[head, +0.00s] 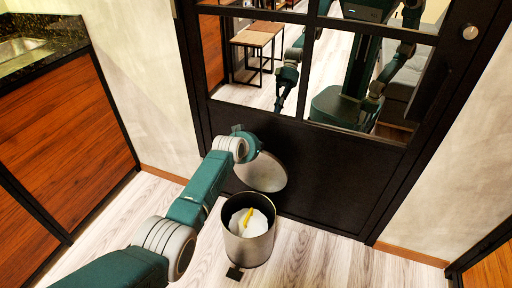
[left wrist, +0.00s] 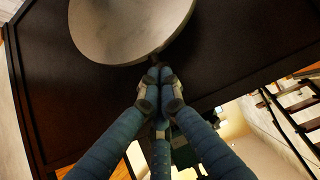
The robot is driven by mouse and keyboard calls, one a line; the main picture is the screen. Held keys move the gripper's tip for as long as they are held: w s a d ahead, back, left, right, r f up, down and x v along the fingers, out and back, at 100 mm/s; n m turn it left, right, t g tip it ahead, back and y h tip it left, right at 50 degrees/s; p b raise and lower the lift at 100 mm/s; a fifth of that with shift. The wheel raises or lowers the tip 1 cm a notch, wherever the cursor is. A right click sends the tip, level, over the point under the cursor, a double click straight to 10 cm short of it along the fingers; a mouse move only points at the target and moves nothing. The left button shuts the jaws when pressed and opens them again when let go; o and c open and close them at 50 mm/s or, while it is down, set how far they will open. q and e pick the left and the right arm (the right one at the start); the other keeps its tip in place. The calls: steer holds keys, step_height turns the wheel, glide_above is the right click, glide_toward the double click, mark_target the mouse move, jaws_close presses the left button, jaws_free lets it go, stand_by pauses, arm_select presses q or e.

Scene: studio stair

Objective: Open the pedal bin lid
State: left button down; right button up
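The pedal bin (head: 248,240) is a round metal bin on the floor in front of a black panel. Its lid (head: 264,173) stands raised, tilted up behind the open mouth. White stuff and a yellow piece show inside. The dark pedal (head: 234,272) is at the bin's front foot. The lid also shows large in the left wrist view (left wrist: 125,25). My left gripper (left wrist: 155,70) has its fingers together with the tips at the lid's rim; I cannot tell if they touch it. In the head view my wrist hides most of this gripper. My right gripper is not directly in view.
A black framed panel with mirror-like panes (head: 375,80) stands close behind the bin and reflects a robot. A wooden cabinet with a dark counter (head: 60,130) is at the left. The wood floor (head: 325,262) right of the bin is clear.

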arm_select(q)
steer(key=c, duration=2.5)
jaws_free()
arm_select(e)
steer(key=shift+s+f, duration=0.1)
steer(key=shift+s, duration=0.1)
arm_select(q)
steer(key=o, duration=1.1)
steer(key=shift+c, duration=0.2)
arm_select(e)
steer(key=shift+f, duration=0.1)
steer(key=shift+s, duration=0.15)
arm_select(q)
steer(key=shift+r, duration=0.1)
steer(key=v, duration=1.1)
steer(key=shift+s, duration=0.4)
steer(key=shift+a+r, duration=0.1)
